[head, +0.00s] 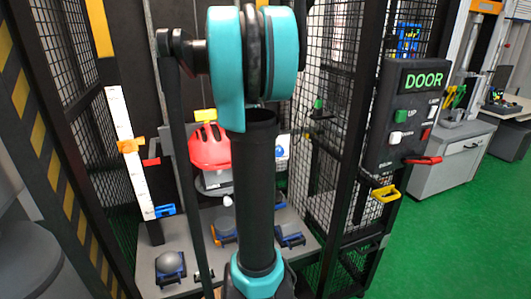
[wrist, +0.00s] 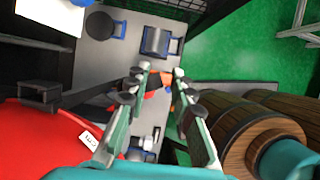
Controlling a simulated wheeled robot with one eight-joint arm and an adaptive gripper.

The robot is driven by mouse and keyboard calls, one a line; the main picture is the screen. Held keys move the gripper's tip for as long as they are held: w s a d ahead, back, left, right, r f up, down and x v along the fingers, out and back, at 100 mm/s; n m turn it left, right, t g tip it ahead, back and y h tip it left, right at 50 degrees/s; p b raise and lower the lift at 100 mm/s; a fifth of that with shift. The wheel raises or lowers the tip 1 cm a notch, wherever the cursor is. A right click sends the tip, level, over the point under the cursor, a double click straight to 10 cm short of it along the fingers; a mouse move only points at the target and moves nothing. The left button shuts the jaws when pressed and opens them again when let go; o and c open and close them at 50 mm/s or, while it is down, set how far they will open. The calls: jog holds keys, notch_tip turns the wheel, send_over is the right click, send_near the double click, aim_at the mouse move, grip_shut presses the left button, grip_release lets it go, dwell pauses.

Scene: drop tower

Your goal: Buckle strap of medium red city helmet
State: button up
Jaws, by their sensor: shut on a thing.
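The red helmet (head: 209,147) sits on a pale headform (head: 215,180) inside the drop tower, left of my arm in the head view. In the wrist view the red shell (wrist: 40,145) with a small white label fills the lower left. Orange shows between the fingertips. My arm hides the gripper in the head view.
Several anvils stand on the grey base plate (head: 195,265). Black mesh cage walls flank the tower. A control box (head: 405,120) with a DOOR sign and a yellow handle (head: 385,193) are at the right.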

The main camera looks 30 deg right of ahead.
jog(key=shift+s+a+f, duration=1.25)
jog(key=shift+a+f, duration=0.25)
jog(key=shift+a, duration=5.3)
jog(key=shift+w+a+r, duration=0.65)
jog(key=shift+w+a, duration=1.5)
jog(key=shift+a, duration=2.65)
jog(key=shift+w+a+r, duration=0.65)
jog(key=shift+w+a, duration=1.5)
jog(key=shift+a, duration=2.65)
jog(key=shift+w+d+r, duration=1)
jog(key=shift+w+r, duration=0.8)
jog(key=shift+w, duration=0.1)
jog(key=shift+w+d+r, duration=0.95)
jog(key=shift+w+r, duration=0.8)
jog(key=shift+w, duration=0.1)
jog(key=shift+w+d+r, duration=1)
jog(key=shift+w+r, duration=0.8)
jog(key=shift+w, duration=0.1)
jog(key=shift+w+f, duration=0.1)
jog(key=shift+f, duration=0.75)
jog(key=shift+f, duration=0.3)
